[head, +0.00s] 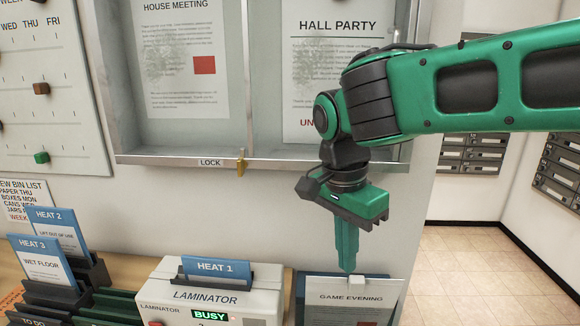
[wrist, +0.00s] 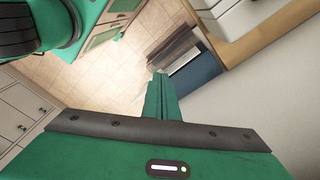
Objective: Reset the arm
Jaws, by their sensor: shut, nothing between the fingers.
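My gripper (head: 347,268) is at the end of my green arm, at the right of the head view. Its fingers point down and are shut with nothing between them. The fingertips are just above or in front of the Game Evening sheet (head: 352,300) in its dark holder; I cannot tell whether they touch. In the wrist view the shut green fingers (wrist: 160,75) show at the centre, over the tiled floor and beside a dark blue panel.
A laminator (head: 190,295) with a green BUSY display stands left of my gripper. A glazed notice case (head: 235,80) with a brass lock (head: 240,165) is on the wall behind. Mailboxes (head: 470,150) line the far right walls. Tiled floor (head: 470,270) is open at right.

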